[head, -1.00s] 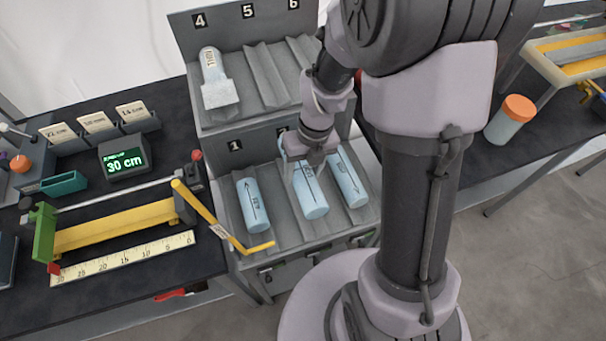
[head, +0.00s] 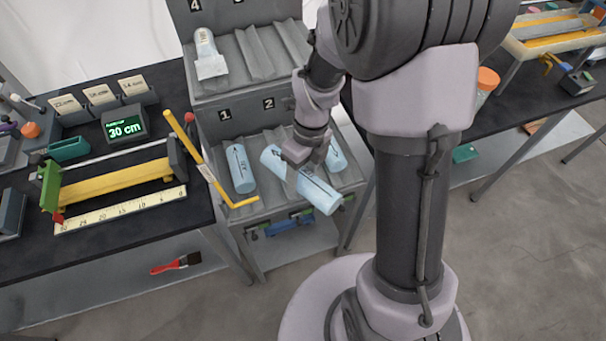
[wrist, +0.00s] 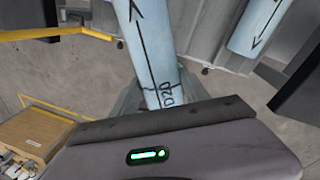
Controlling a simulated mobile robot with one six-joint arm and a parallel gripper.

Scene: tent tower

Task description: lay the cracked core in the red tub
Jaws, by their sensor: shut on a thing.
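My gripper (head: 303,168) is shut on a pale blue core (head: 322,196), which is held tilted across the front of the lower rack tier. In the wrist view the held core (wrist: 147,40) carries a black arrow, partly hidden lettering and a thin dark line across it that looks like a crack. A second core (head: 239,168) lies in slot 1 of the grey rack. A third core (head: 336,156) lies right of my gripper, partly hidden, and shows in the wrist view (wrist: 262,25). I see no red tub in these frames.
A yellow bent bar (head: 205,168) stands close left of the rack's lower tier. A whitish piece (head: 209,62) lies on the upper tier. The left bench holds a measuring trough (head: 110,185) and a 30 cm display (head: 124,128). Open floor (head: 530,250) lies to the right.

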